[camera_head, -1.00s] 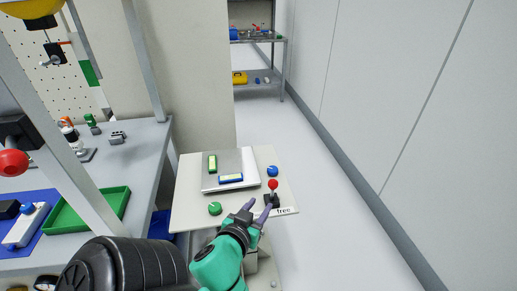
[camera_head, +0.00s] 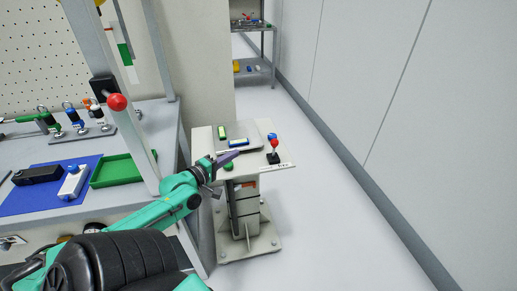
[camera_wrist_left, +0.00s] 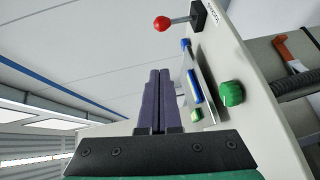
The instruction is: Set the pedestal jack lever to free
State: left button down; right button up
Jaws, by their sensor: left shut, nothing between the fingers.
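The pedestal (camera_head: 236,225) stands on the floor with a pale top plate (camera_head: 205,142). The jack lever (camera_head: 275,144) has a red ball knob on a short stem and a black base at the plate's right front. It stands up from the plate, and its exact setting is hard to tell. The lever also shows at the top of the left wrist view (camera_wrist_left: 163,23), beside small lettering. My left gripper (camera_head: 235,157) is shut and empty, over the plate's front part, left of the lever and apart from it. Its closed purple fingers (camera_wrist_left: 157,95) show in the wrist view. My right gripper is out of view.
A green knob (camera_head: 228,166), a blue knob (camera_head: 272,136) and a grey panel (camera_head: 258,128) sit on the plate. A workbench with a green tray (camera_head: 110,171) and a post with a red ball (camera_head: 117,102) stand left. The floor right of the pedestal is clear.

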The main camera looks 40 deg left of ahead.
aim_at(274, 148)
pick_arm(q)
jog(key=w, duration=0.4)
jog(key=w+d+f+p, duration=0.1)
jog(key=w, duration=0.4)
jog(key=w+d+f+p, duration=0.1)
jog(key=w, duration=0.3)
jog(key=shift+w+d+f, duration=0.1)
jog(key=shift+w+f, duration=0.1)
jog(key=shift+w, duration=0.05)
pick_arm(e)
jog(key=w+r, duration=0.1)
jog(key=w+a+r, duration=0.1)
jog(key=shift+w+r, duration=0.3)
